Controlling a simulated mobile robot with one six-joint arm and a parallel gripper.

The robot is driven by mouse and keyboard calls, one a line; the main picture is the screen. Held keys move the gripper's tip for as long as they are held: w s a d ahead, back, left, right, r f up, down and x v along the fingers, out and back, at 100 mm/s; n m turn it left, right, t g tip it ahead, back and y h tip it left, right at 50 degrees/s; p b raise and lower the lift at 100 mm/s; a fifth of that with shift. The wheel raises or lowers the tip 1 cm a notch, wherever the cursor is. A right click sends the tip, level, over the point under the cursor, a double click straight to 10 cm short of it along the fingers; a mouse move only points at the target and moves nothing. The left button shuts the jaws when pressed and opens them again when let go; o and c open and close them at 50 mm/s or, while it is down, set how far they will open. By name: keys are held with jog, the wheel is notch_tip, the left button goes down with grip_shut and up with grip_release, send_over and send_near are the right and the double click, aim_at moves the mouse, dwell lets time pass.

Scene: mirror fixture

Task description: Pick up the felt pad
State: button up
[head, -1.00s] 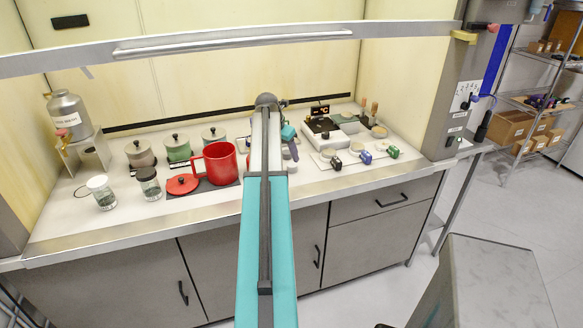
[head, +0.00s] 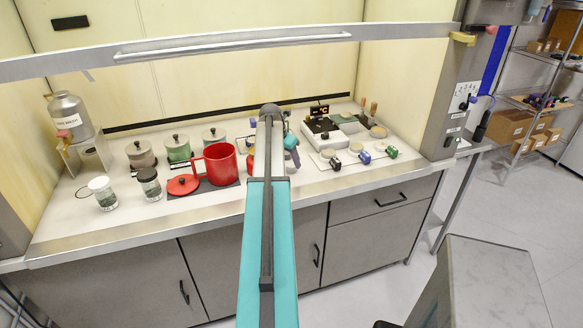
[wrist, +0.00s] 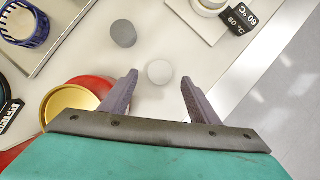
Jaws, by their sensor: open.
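In the wrist view, my gripper (wrist: 159,78) is open, with its two dark fingers apart. A small pale round disc (wrist: 160,72) lies on the white worktop between the fingertips, with nothing gripped. A dark grey round disc (wrist: 123,33) lies just beyond it, up and to the left. Either could be the felt pad; I cannot tell for sure which. In the head view, my arm covers this part of the bench and mostly hides the gripper.
A plate marked 60 °C (wrist: 222,14) is at upper right. A blue basket (wrist: 22,26) sits at upper left. The bench's front edge (wrist: 245,75) runs along the right.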

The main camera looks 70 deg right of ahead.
aim_at(292, 168)
jog(key=shift+p+x, duration=0.45)
jog(key=shift+x, duration=1)
jog(key=c, duration=1.1)
